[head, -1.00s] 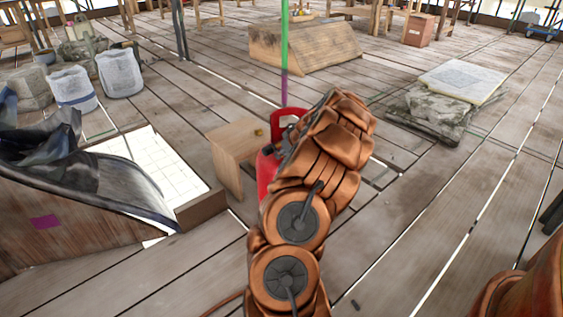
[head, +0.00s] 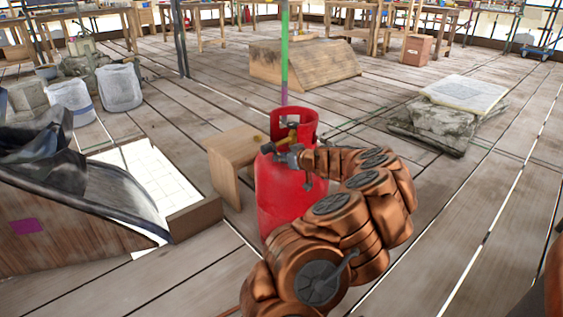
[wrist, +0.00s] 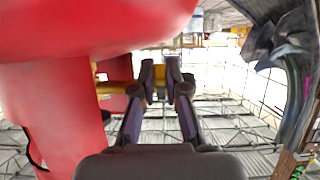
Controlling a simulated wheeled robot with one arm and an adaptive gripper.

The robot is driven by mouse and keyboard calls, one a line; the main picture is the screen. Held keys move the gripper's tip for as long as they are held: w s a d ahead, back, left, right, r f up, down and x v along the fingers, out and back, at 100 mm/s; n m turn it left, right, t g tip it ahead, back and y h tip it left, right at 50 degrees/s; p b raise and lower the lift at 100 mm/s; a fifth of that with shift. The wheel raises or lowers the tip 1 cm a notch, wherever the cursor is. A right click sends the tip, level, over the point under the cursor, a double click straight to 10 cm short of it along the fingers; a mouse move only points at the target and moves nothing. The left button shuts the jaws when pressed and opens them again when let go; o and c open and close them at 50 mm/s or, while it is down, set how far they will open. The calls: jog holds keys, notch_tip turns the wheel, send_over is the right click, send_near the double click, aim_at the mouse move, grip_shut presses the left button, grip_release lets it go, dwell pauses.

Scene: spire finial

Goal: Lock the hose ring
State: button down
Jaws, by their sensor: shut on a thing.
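A red gas cylinder (head: 282,198) stands upright on the plank floor in the head view, with a red collar around its top. A brass valve fitting (head: 288,135) shows inside the collar. My gripper (head: 283,152) is at the front of the collar, at the hose connection. In the wrist view the two fingers of my gripper (wrist: 161,82) are closed in on a small yellow-brass piece, which looks like the hose ring (wrist: 160,95). The cylinder (wrist: 55,100) fills the left and top of that view. The ring's thread and locking state are too small to tell.
A small wooden stool (head: 232,165) stands close left of the cylinder. A wooden box with dark sheeting (head: 80,190) lies at left. A green pole (head: 284,60) rises behind. A stone slab stack (head: 450,125) is at right. Floor in the right foreground is open.

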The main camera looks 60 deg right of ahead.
jog(key=shift+w+f+t, duration=0.15)
jog(key=shift+f+t, duration=0.3)
jog(key=shift+t, duration=0.45)
jog(key=shift+w+d+t+h, duration=0.1)
jog(key=shift+t+h, duration=0.2)
jog(key=c, duration=1.2)
grip_release()
jog(key=v, duration=1.2)
